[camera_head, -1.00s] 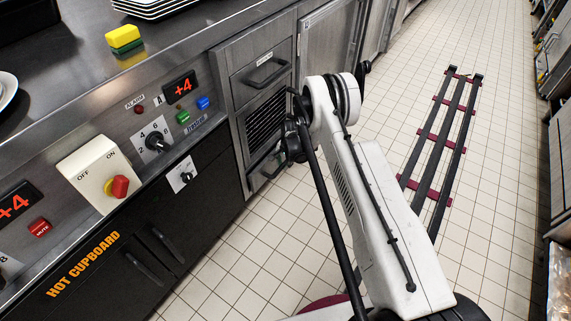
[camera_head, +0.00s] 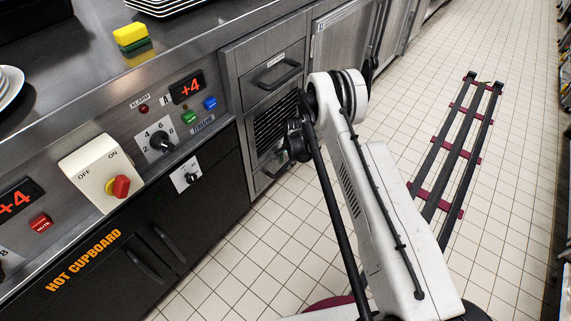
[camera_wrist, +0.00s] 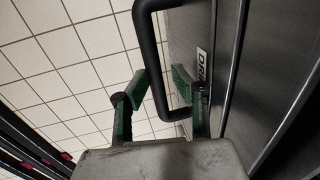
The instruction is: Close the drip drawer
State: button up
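The drip drawer's grey steel front (camera_wrist: 195,40), with a partly visible label starting "DR", fills the right side of the wrist view. Its black bar handle (camera_wrist: 151,50) stands out from the front. My gripper (camera_wrist: 160,82) is open, with one green-padded finger on each side of the handle bar and gaps visible. In the head view, the low drawer front (camera_head: 271,168) shows at the bottom of the steel unit, partly behind my wrist. How far it stands out is hard to tell there. The fingertips are hidden in the head view.
An upper drawer (camera_head: 270,72) and a dark vent grille (camera_head: 272,125) sit above it. The hot cupboard (camera_head: 170,235) with its knobs is to the left. A dark slatted rack (camera_head: 447,155) lies on the tiled floor to the right. Floor between is clear.

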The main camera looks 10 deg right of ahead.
notch_tip(320, 180, up, 11)
jog(key=s+d, duration=0.1)
jog(key=shift+s+d, duration=0.25)
jog(key=shift+d, duration=0.05)
dwell(0.5)
jog(key=s+d+r+n+t, duration=0.1)
jog(key=s+r, duration=0.3)
jog(key=r, duration=0.8)
jog(key=s+r+n+t, duration=0.15)
jog(key=s+r, duration=0.25)
jog(key=r, duration=0.8)
jog(key=s+d+r+n, duration=0.15)
jog(key=s+r, duration=0.35)
jog(key=r, duration=0.7)
jog(key=s+r+n+t+h, duration=0.1)
jog(key=s+r+n, duration=0.1)
jog(key=s+r, duration=0.45)
jog(key=s+r+n+t, duration=0.1)
jog(key=s+r, duration=0.2)
jog(key=s, duration=0.6)
jog(key=s+d+f+n+t, duration=0.1)
jog(key=s+d+n, duration=0.15)
jog(key=s, duration=1.25)
notch_tip(320, 180, up, 18)
jog(key=p, duration=1.8)
jog(key=shift+w+a, duration=0.35)
jog(key=shift+a, duration=0.05)
